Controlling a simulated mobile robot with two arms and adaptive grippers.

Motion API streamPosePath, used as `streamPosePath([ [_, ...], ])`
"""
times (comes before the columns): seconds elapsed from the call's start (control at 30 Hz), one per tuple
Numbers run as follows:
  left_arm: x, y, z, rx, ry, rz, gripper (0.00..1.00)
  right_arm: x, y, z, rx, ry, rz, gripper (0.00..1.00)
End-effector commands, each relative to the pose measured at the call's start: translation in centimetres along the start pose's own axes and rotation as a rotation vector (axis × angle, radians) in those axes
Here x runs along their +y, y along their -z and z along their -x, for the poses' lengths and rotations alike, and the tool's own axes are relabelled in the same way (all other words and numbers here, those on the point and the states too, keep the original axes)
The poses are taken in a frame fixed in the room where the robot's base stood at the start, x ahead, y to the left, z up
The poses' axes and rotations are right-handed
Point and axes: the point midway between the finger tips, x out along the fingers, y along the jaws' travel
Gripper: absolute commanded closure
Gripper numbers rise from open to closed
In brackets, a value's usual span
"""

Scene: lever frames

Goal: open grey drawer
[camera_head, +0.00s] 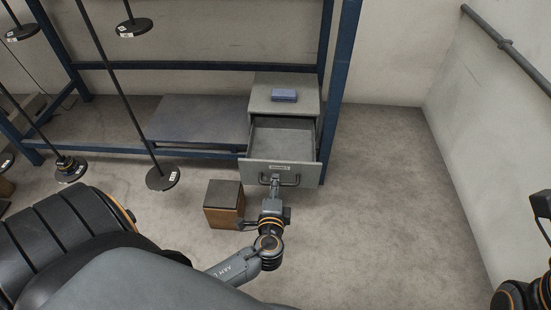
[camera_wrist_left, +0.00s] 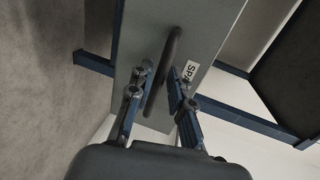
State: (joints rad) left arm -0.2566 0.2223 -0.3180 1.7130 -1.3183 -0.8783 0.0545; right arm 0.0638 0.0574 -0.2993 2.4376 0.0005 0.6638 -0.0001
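The grey drawer (camera_head: 283,171) is pulled well out of its grey cabinet (camera_head: 262,93), and its empty inside shows in the head view. Its front has a label and a dark bar handle (camera_head: 291,183). My left gripper (camera_head: 275,182) is at the handle, left of its middle.
A blue box (camera_head: 284,95) lies on the cabinet. A brown box (camera_head: 224,204) with a dark top stands on the floor left of my left wrist. A blue rack post (camera_head: 338,90) rises right of the cabinet. Floor to the right is clear up to the wall.

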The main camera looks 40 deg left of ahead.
Motion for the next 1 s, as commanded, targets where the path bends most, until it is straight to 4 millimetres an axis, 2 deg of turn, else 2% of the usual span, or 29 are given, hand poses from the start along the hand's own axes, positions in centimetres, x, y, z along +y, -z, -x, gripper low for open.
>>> streamPosePath([
  [0.3,0.1,0.0,6.8,0.002,-0.005,0.002,0.80,-0.1,0.0,0.1,-0.001,0.002,0.000,0.15],
  [0.5,0.1,0.0,9.8,0.001,-0.003,0.001,0.80,-0.1,0.1,0.1,-0.001,0.003,-0.001,0.15],
  [0.7,0.0,0.0,10.8,0.000,-0.001,0.002,0.80,-0.1,0.1,0.1,-0.001,0.003,-0.001,0.15],
  [1.0,0.0,0.0,10.8,0.000,-0.001,0.002,0.80,-0.1,0.1,0.1,0.000,0.003,-0.001,0.15],
])
